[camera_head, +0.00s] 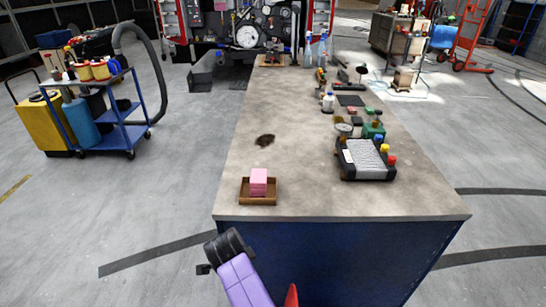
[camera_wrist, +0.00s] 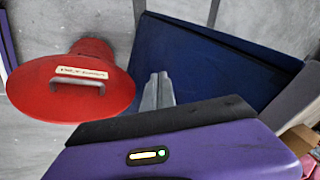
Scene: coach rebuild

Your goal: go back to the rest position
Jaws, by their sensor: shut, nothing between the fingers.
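My arm is folded low at the bottom of the head view, in front of the workbench (camera_head: 300,150). Its purple link and black joint show there, but I cannot make out the fingers in that view. In the wrist view my gripper (camera_wrist: 158,90) shows as two grey fingers close together, shut and empty. They are in front of the bench's dark blue side (camera_wrist: 225,60) and seem apart from it. A pink block (camera_head: 258,182) sits in a small brown tray (camera_head: 258,201) at the bench's near left corner, clear of my arm.
A black case with a grey ribbed top (camera_head: 364,157) and coloured caps stands on the bench's right side. Bottles and small parts lie farther back. A blue cart (camera_head: 125,112) stands left. The floor (camera_head: 160,200) left of the bench is clear.

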